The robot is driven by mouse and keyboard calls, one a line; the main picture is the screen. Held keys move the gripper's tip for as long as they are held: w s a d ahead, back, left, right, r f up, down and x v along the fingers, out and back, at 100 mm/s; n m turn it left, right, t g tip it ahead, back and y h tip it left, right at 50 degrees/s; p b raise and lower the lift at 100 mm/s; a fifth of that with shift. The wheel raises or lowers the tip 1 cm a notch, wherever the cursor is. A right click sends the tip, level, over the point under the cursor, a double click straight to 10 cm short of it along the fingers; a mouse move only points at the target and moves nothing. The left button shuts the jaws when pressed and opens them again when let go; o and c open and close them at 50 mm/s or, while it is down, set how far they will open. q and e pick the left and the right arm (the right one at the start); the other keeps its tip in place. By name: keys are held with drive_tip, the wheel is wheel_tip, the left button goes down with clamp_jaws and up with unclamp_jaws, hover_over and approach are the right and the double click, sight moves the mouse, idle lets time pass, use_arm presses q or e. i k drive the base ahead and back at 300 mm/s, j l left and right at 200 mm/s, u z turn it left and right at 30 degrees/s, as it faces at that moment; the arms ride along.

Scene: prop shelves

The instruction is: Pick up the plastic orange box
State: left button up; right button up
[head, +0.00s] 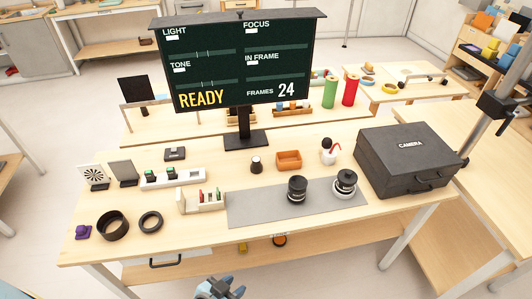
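The small orange box (289,160) is an open-topped plastic tray near the back middle of the wooden table (200,240). It sits behind the grey mat (250,209), between a small dark knob-like item and a white bottle with a red spout. Nothing touches it. My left gripper (226,288) shows at the bottom edge, in front of the table and well short of the box. Its blue-tipped fingers look apart, with nothing seen between them. My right gripper is not in view.
A black camera case (408,158) fills the table's right end. A display screen (240,62) on a stand rises behind. Black rings (113,225) and a small rack (201,201) lie left.

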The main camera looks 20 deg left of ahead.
sight(288, 161)
drive_tip(key=i+l+u, duration=0.2)
drive_tip(key=u, duration=0.15)
drive_tip(key=i+l+u, duration=0.2)
drive_tip(key=l+u, duration=0.2)
drive_tip(key=i+l+u, duration=0.1)
drive_tip(key=l+u, duration=0.65)
drive_tip(key=i, duration=0.6)
drive_tip(key=l, duration=0.05)
